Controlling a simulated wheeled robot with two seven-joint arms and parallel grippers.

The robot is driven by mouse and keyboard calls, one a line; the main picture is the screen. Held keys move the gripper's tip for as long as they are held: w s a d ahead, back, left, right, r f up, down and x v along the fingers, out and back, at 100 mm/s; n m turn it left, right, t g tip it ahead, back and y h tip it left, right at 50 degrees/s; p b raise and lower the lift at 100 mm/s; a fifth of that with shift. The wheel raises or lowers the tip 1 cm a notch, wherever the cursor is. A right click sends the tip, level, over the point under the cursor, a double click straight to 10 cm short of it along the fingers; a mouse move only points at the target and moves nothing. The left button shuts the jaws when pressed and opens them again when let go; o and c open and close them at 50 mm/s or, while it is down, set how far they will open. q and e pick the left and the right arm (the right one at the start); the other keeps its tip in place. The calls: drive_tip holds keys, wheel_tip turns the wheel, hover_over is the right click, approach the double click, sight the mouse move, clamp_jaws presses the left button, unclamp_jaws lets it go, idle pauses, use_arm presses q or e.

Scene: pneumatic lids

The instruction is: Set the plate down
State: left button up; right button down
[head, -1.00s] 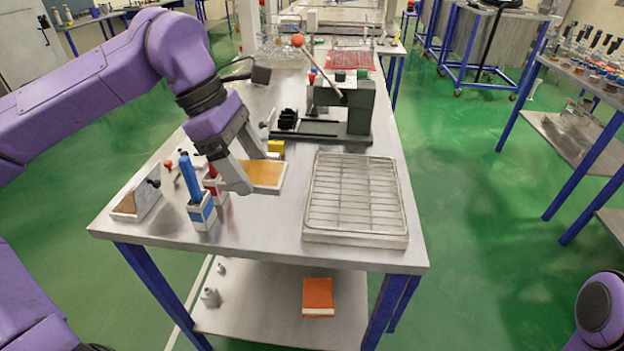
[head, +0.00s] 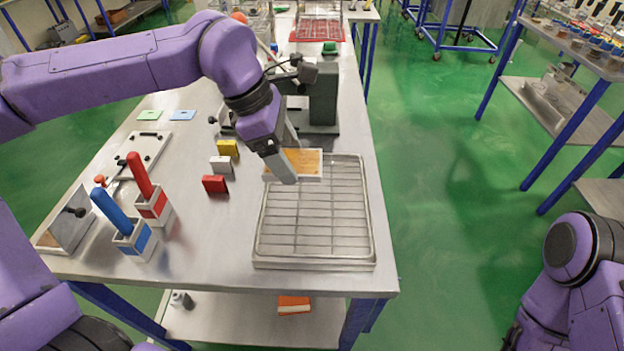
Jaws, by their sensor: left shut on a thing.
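The plate (head: 306,163) is a small flat piece with an orange-brown face and a pale rim. My left gripper (head: 285,168) is shut on its left side. The plate shows over the far left part of a wire rack in a metal tray (head: 318,262). I cannot tell whether it touches the rack. The gripper hides part of the plate's near left edge. My right arm shows at the lower right, but its gripper is not in view.
Left of the tray stand red (head: 215,184), white (head: 221,164) and yellow (head: 228,148) blocks. Red-handled (head: 140,176) and blue-handled (head: 111,211) tools stand in holders at the front left. A dark grey press (head: 322,95) stands behind the plate. The near part of the rack is clear.

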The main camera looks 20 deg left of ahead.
use_arm(q)
approach(317, 196)
drive_tip(key=shift+w+d+f, duration=0.2)
drive_tip(key=shift+d+f, duration=0.2)
drive_tip(key=shift+f, duration=0.05)
drive_tip(key=shift+w+d+f, duration=0.15)
drive_tip(key=shift+d+f, duration=0.3)
drive_tip(key=shift+f, duration=0.05)
drive_tip(key=x, duration=0.3)
drive_tip(key=shift+s+a+f, duration=0.1)
drive_tip(key=shift+s+f, duration=0.15)
drive_tip(key=shift+f, duration=0.1)
drive_tip(key=shift+w+a+f, duration=0.1)
drive_tip(key=shift+w+f, duration=0.05)
drive_tip(key=shift+f, duration=0.05)
drive_tip(key=o, duration=1.4)
drive_tip(key=shift+f, duration=0.1)
drive_tip(key=v, duration=1.2)
